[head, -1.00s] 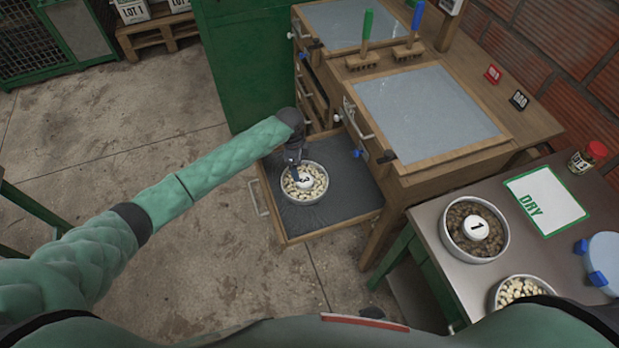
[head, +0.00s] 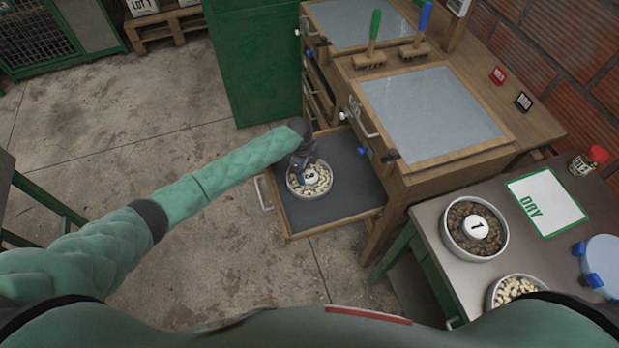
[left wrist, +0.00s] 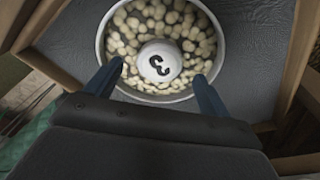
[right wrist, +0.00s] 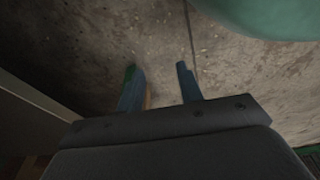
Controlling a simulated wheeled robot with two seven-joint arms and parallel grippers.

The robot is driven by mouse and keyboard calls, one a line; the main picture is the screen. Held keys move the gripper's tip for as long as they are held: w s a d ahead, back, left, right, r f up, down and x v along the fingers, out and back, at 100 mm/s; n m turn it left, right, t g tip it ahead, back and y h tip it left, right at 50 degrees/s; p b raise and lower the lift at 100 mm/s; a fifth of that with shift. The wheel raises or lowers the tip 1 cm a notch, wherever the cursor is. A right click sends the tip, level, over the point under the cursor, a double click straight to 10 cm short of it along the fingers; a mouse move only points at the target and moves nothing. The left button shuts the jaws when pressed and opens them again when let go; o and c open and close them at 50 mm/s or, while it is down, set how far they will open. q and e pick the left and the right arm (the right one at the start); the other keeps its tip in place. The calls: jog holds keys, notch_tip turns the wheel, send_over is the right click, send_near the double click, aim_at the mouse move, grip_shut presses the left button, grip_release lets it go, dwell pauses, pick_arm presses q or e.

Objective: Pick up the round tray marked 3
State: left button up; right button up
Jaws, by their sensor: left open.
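The round tray marked 3 (head: 322,190) is a pale, shallow dish of cream-coloured beans with a white knob at its centre. It sits on the dark bottom of the pulled-out lower drawer (head: 350,215). My left gripper (head: 302,166) is above its far-left part and hides some of it. In the left wrist view the tray (left wrist: 200,20) lies ahead, and the open fingers (left wrist: 157,72) appear either side of the knob, apart from it. I cannot tell their height above the rim. My right gripper (right wrist: 160,76) is open and empty over bare floor.
The wooden bench (head: 470,150) rises right beside the drawer, with two brushes on top. A side table (head: 440,245) at right holds the tray marked 1 (head: 461,240), another bean tray (head: 515,285) and a DRY card (head: 545,200). A green cabinet (head: 250,60) stands behind.

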aim_at(309, 176)
pick_arm(q)
jog(key=shift+s+d+f+p, duration=0.15)
jog(key=shift+f+p, duration=0.15)
jog(key=shift+f, duration=0.45)
jog(key=shift+d+f+p, duration=0.1)
jog(key=shift+f+p, duration=0.2)
jog(key=shift+f, duration=0.45)
pick_arm(e)
jog(key=shift+s+d+f, duration=0.25)
jog(key=shift+s+f, duration=0.1)
jog(key=shift+s, duration=0.4)
jog(key=shift+s+d+f, duration=0.2)
jog(key=shift+s+f, duration=0.15)
jog(key=shift+s, duration=0.35)
pick_arm(q)
jog(key=c, duration=1.3)
pick_arm(e)
jog(key=shift+d, duration=0.15)
jog(key=shift+f, duration=0.1)
